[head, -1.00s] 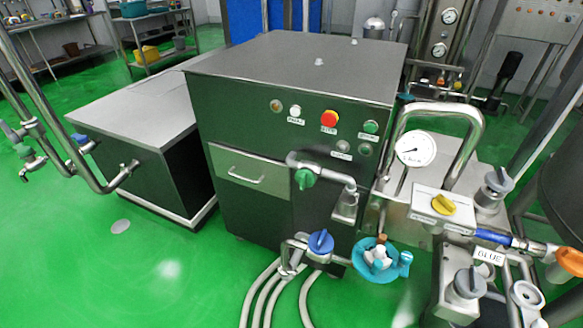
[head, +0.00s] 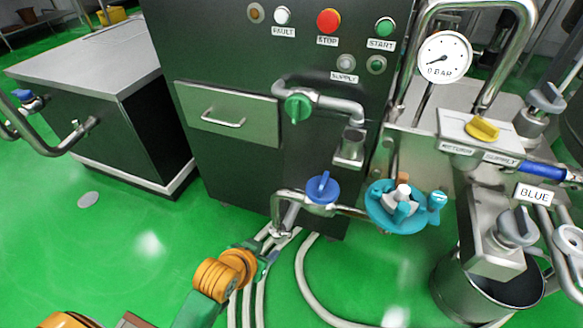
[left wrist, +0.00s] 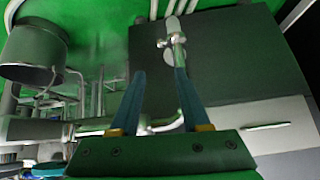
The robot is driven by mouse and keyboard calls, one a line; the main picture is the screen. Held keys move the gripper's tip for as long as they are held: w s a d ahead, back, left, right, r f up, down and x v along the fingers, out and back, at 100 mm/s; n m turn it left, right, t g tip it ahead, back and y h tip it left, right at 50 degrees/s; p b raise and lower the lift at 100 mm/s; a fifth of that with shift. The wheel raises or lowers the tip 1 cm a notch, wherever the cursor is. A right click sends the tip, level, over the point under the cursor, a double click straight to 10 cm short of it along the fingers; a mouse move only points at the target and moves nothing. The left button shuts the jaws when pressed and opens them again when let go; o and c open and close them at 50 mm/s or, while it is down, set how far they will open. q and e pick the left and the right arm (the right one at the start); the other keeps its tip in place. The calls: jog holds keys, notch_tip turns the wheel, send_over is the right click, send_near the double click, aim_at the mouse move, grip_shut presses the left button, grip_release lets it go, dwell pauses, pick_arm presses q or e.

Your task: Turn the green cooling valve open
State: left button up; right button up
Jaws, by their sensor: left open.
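The green cooling valve (head: 298,108) is a small green handle on a bent steel pipe on the front of the dark machine. Its handle points down, across the pipe's run. My left gripper (head: 270,257) is low in front of the machine, below and left of this valve and apart from it. In the left wrist view its two blue fingers (left wrist: 160,75) are spread with nothing between them. A steel pipe fitting (left wrist: 172,45) shows beyond the fingertips there. I cannot make out the green handle in that view. My right gripper is not in view.
A blue valve (head: 322,188) sits below the green one. A turquoise handwheel (head: 396,207), a yellow valve (head: 482,129) and a gauge (head: 445,57) are to the right. Pale hoses (head: 308,275) run across the floor. A steel bucket (head: 488,290) stands at lower right.

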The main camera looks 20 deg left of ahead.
pick_arm(q)
jog(key=w+r+t, duration=0.5)
jog(key=w+r, duration=0.5)
jog(key=n+t, duration=0.1)
jog(key=t, duration=0.4)
send_near(294, 112)
jog(key=w, duration=0.4)
jog(key=w+b, duration=0.1)
jog(key=w, duration=0.2)
jog(key=shift+w+d+f, duration=0.1)
jog(key=shift+w+f, duration=0.1)
jog(key=shift+w, duration=0.65)
jog(key=shift+c, duration=0.2)
grip_shut()
